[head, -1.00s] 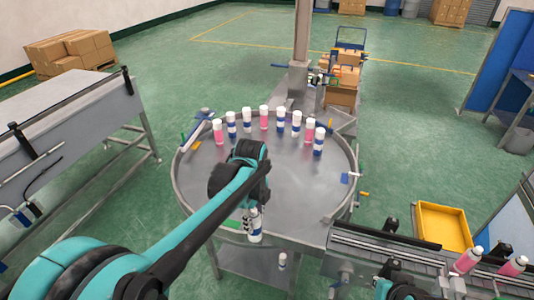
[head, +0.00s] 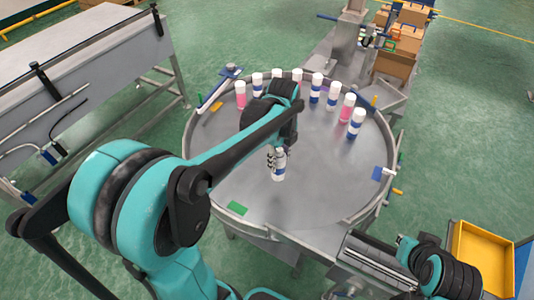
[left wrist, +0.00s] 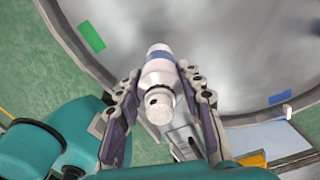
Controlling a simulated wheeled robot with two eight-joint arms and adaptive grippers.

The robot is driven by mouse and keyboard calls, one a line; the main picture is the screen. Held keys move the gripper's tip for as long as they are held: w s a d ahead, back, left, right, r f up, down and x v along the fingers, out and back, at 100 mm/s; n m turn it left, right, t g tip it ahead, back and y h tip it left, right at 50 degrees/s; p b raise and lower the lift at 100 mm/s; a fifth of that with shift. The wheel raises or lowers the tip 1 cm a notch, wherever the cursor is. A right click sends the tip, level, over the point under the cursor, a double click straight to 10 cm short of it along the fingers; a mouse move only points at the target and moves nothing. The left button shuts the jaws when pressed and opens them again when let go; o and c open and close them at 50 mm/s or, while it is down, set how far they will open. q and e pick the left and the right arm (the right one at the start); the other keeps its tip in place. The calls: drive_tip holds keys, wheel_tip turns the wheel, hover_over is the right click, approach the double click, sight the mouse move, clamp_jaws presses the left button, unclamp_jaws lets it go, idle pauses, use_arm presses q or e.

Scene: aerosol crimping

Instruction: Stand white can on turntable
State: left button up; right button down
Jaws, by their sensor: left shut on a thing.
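The white can (head: 278,172) has a blue band and is held by my left gripper (head: 277,156). In the head view it is over the front part of the round grey turntable (head: 328,190), inside the rim, and looks close to upright. Whether its base touches the surface I cannot tell. In the left wrist view, the can (left wrist: 158,85) is between the two fingers of my left gripper (left wrist: 161,94), with its rounded white end towards the camera. My right arm shows at the lower right of the head view; its fingers cannot be made out.
Several pink-and-white and blue-and-white cans, such as a blue one (head: 356,124), stand along the turntable's back. A conveyor (head: 372,262) and yellow bin (head: 480,262) lie at the front right. The turntable's middle is clear.

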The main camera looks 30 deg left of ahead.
use_arm(q)
drive_tip(key=shift+s+a+f+b, duration=0.15)
drive_tip(key=shift+a+f+b, duration=0.4)
drive_tip(key=shift+a+f, duration=1.7)
drive_tip(key=shift+s+a+f+b, duration=0.15)
drive_tip(key=shift+a+f+b, duration=0.35)
drive_tip(key=shift+a+f, duration=1.75)
drive_tip(key=shift+d+f, duration=0.1)
drive_tip(key=shift+d, duration=0.15)
drive_tip(key=shift+s, duration=0.1)
drive_tip(key=shift+f, duration=0.15)
drive_tip(key=o, duration=1.1)
drive_tip(key=shift+o, duration=0.2)
